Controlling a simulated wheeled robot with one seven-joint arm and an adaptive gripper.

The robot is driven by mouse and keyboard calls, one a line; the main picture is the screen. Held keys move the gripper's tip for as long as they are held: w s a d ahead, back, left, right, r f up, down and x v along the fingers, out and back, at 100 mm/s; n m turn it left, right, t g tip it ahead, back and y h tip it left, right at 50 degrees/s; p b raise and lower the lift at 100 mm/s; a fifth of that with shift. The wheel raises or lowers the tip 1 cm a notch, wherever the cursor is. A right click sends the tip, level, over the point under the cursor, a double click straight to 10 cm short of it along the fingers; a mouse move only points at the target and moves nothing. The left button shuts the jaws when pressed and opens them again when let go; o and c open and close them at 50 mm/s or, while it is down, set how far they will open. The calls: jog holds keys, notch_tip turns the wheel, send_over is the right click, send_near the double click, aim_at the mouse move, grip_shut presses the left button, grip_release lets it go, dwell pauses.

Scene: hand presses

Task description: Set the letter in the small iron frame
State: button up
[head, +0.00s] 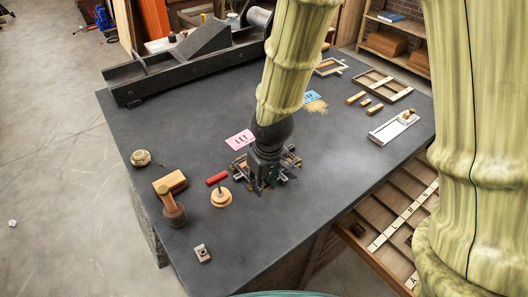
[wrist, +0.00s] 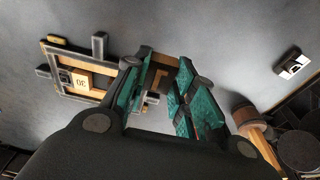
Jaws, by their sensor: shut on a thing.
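My gripper (head: 262,182) points down over the small iron frame (head: 292,160) on the dark table and hides much of it. In the wrist view my gripper (wrist: 163,72) has its teal fingers closed on the letter (wrist: 156,82), a brown wooden block with a pale mark. The small iron frame (wrist: 61,96) lies to the left there, with pale wooden pieces and a block marked "30" (wrist: 80,81) inside it. The left finger covers its right end. I cannot tell whether the letter touches the frame or the table.
A pink card (head: 240,140) lies behind. A large iron press (head: 190,62) fills the back left. Lettered drawers (head: 395,215) stand out at right.

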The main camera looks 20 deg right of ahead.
jog(key=w+d+p, duration=0.1)
jog(key=w, duration=0.3)
jog(key=w+d+f+p, duration=0.1)
jog(key=w+d+p, duration=0.1)
jog(key=w, duration=0.2)
jog(key=w+d+p, duration=0.1)
jog(key=w+d, duration=0.1)
jog(key=w, duration=0.3)
jog(key=shift+d+f+p, duration=0.15)
jog(key=shift+f+p, duration=0.05)
jog(key=shift+p, duration=0.1)
jog(key=shift+w+f, duration=0.1)
jog(key=shift+w, duration=0.05)
jog(key=shift+s+f+p, duration=0.2)
jog(key=shift+f+p, duration=0.2)
notch_tip(320, 180, down, 2)
jog(key=shift+w+f+p, duration=0.15)
jog(key=shift+p, duration=0.4)
jog(key=shift+f, duration=0.1)
jog(key=shift+f, duration=0.1)
jog(key=shift+s+f+b, duration=0.4)
jog(key=shift+s+f, duration=0.1)
jog(key=shift+f, duration=0.15)
jog(key=shift+c, duration=0.3)
jog(key=o, duration=0.8)
jog(key=shift+f, duration=0.1)
jog(key=shift+w+f, duration=0.1)
jog(key=shift+w, duration=0.05)
